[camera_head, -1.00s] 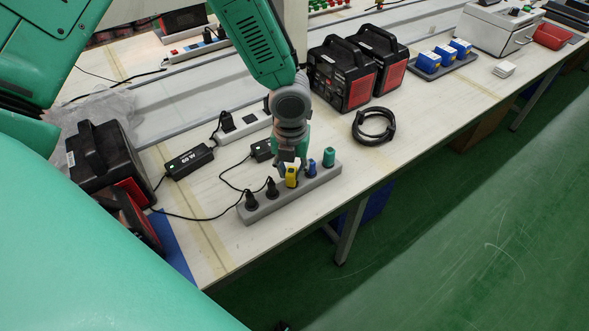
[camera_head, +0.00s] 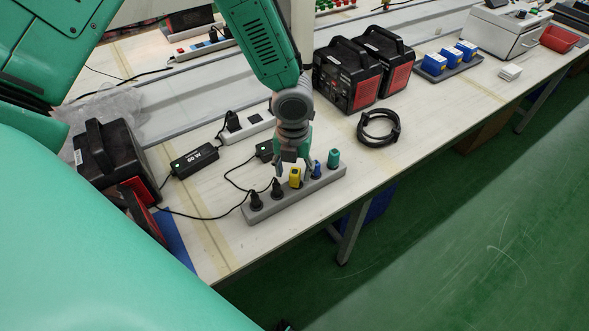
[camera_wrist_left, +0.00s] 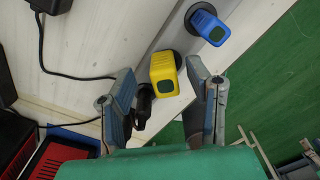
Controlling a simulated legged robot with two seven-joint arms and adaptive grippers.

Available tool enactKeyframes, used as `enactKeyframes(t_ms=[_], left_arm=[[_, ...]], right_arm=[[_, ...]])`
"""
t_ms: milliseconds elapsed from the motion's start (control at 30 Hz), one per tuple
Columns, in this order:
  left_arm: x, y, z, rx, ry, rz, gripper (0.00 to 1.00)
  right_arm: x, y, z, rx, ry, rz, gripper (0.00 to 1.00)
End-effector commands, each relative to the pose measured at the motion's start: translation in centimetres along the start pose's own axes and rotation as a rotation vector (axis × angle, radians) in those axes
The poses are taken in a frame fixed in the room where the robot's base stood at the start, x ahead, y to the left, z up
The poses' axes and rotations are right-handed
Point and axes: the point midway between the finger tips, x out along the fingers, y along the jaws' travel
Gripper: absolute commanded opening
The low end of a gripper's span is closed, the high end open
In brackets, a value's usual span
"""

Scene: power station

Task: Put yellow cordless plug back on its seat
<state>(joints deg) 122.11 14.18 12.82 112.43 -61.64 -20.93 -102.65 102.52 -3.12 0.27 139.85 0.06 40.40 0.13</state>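The yellow plug (camera_head: 295,178) stands on the grey socket strip (camera_head: 327,180), between a black plug (camera_head: 276,188) and a blue plug (camera_head: 316,170). My left gripper (camera_head: 297,172) is open just above it, with its fingers spread around its place. In the left wrist view, the yellow plug (camera_wrist_left: 164,74) shows between the two open fingers of the left gripper (camera_wrist_left: 164,92), with gaps on both sides. Whether its prongs are fully in the strip is hidden. My right gripper is not in view.
A teal plug (camera_head: 333,158) and another black plug (camera_head: 256,201) stand on the same strip. A black adapter (camera_head: 195,160) and its cables lie to the left. A coiled black cable (camera_head: 378,128) lies to the right. The table's front edge is close to the strip.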

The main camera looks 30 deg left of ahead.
Motion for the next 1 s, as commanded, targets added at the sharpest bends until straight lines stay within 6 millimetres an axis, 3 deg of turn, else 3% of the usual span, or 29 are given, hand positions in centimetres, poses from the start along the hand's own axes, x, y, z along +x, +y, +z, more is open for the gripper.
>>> enactKeyframes(t_ms=[267,700,1000], left_arm=[[-1.3,0.0,0.1,-0.001,-0.003,-0.001,0.45],[-9.8,0.2,0.2,-0.001,0.000,-0.004,0.45],[-11.8,0.2,0.2,0.000,0.003,-0.002,0.45]], right_arm=[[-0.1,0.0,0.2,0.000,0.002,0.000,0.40],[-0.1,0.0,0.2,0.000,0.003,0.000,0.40],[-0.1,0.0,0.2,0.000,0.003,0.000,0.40]])
